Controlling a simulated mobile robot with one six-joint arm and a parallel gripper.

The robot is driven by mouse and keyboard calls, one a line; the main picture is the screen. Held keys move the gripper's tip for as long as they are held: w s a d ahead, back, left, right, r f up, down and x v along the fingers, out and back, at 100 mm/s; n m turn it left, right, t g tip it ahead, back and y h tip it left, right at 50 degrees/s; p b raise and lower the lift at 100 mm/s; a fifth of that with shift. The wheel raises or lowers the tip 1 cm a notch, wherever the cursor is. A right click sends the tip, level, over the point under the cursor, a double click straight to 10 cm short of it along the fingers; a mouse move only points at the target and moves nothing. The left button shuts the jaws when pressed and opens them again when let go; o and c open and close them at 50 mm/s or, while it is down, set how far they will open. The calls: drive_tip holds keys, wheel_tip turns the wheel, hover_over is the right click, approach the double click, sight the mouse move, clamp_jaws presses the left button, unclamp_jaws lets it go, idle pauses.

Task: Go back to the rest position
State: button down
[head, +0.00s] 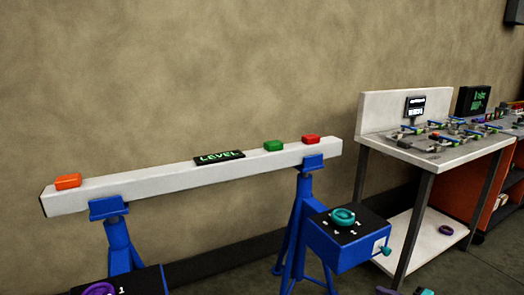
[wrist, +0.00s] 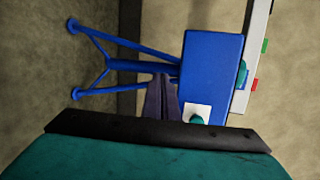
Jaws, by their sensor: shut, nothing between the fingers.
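My gripper (wrist: 161,82) shows in the wrist view as two dark fingers held together, with nothing between them. It is in front of the right blue stand (wrist: 140,66), which appears sideways there.
A long white beam (head: 150,189) rests across two blue stands, carrying an orange block (head: 68,181), a LEVEL display (head: 219,158), a green block (head: 273,146) and a red block (head: 311,139). A workbench (head: 400,150) with small parts stands at right. A purple ring (head: 446,230) lies on its lower shelf.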

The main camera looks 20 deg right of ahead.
drive_tip(key=a+f+n+g+y+p, duration=0.15)
drive_tip(key=a+f+g, duration=0.3)
drive_tip(key=a, duration=0.45)
drive_tip(key=a+f+n+g+p, duration=0.25)
drive_tip(key=a+f, duration=0.25)
drive_tip(key=a, duration=0.5)
drive_tip(key=a+f+n+g+y+p, duration=0.15)
drive_tip(key=a+f+g, duration=0.3)
drive_tip(key=a, duration=0.45)
drive_tip(key=s+a+f+n+g+h+p, duration=0.3)
drive_tip(key=s+a+n+g+h+p, duration=0.1)
drive_tip(key=s+a, duration=0.3)
drive_tip(key=s+a+f+n+g+h+p, duration=0.3)
drive_tip(key=s+a, duration=0.4)
drive_tip(key=s, duration=0.5)
drive_tip(key=shift+s+f+n+g+h+p, duration=0.3)
drive_tip(key=shift+n+g+h+p, duration=0.2)
drive_tip(key=shift+n+h, duration=0.5)
